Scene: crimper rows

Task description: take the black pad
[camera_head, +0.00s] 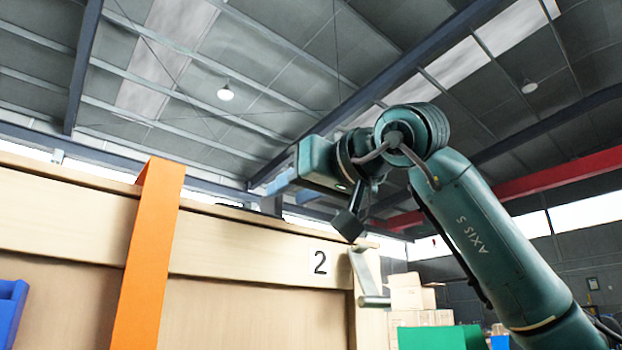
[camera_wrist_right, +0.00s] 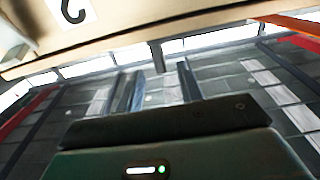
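I cannot make out a black pad for certain. In the head view a thin dark sliver (camera_head: 232,207) shows at the top edge of the wooden rack (camera_head: 225,243), too little to tell what it is. My right gripper (camera_head: 274,194) is above that edge, to the right of the sliver. In the right wrist view its two fingers (camera_wrist_right: 160,85) stand apart with nothing seen between them. My left gripper is in neither view.
An orange strap (camera_head: 150,255) hangs over the rack's front. A number 2 label (camera_head: 319,262) is right of it. A blue bin (camera_head: 9,310) is at the lower left. Cardboard boxes (camera_head: 408,295) and a green panel (camera_head: 440,337) stand beyond the rack.

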